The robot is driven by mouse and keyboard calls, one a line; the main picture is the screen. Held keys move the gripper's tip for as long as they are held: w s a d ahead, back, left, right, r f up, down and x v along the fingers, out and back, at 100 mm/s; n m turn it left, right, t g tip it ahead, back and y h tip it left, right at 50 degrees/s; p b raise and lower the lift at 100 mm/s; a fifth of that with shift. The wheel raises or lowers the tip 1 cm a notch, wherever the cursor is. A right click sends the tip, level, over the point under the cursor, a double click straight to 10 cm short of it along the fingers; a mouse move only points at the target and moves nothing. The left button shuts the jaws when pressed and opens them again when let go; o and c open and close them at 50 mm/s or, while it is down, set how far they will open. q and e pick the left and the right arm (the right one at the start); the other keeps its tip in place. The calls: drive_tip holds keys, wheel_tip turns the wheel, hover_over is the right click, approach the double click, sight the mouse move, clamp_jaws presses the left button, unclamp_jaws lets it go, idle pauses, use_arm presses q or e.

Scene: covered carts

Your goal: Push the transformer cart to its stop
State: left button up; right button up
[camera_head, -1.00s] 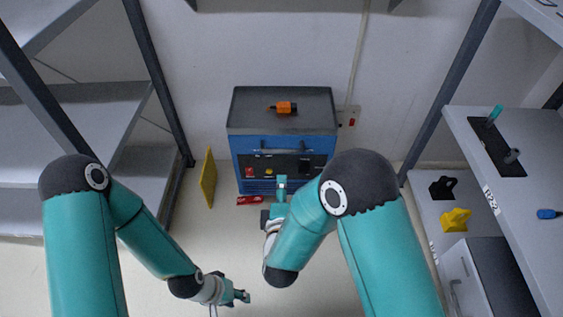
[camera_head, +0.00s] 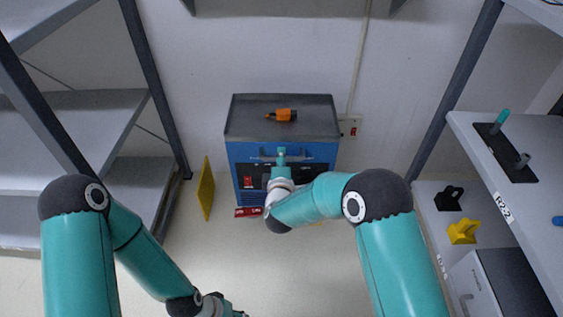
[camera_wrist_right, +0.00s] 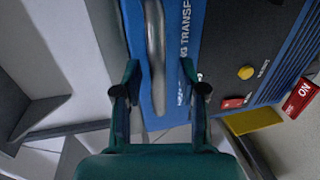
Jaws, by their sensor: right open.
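The transformer cart (camera_head: 238,155) is a blue box with a dark grey top, standing against the back wall. Its front handle (camera_head: 296,153) is a horizontal bar below the top edge. My right gripper (camera_head: 281,155) is at the middle of this handle. In the right wrist view, the open fingers of my right gripper (camera_wrist_right: 160,72) stand either side of the handle (camera_wrist_right: 155,45), with gaps visible. Part of the cart's lettering and a yellow button show there beside it. My left gripper (camera_head: 238,313) is low, cut off by the bottom edge, far from the cart.
An orange tool (camera_head: 281,115) lies on the cart top. A yellow panel (camera_head: 206,187) stands left of the cart, and a red item (camera_head: 247,212) lies on the floor before it. Shelves flank both sides. A wall socket (camera_head: 350,127) is right of the cart.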

drive_tip(key=shift+w+f, duration=0.1)
drive_tip(key=shift+w, duration=0.4)
clamp_jaws()
drive_tip(key=shift+s, duration=0.1)
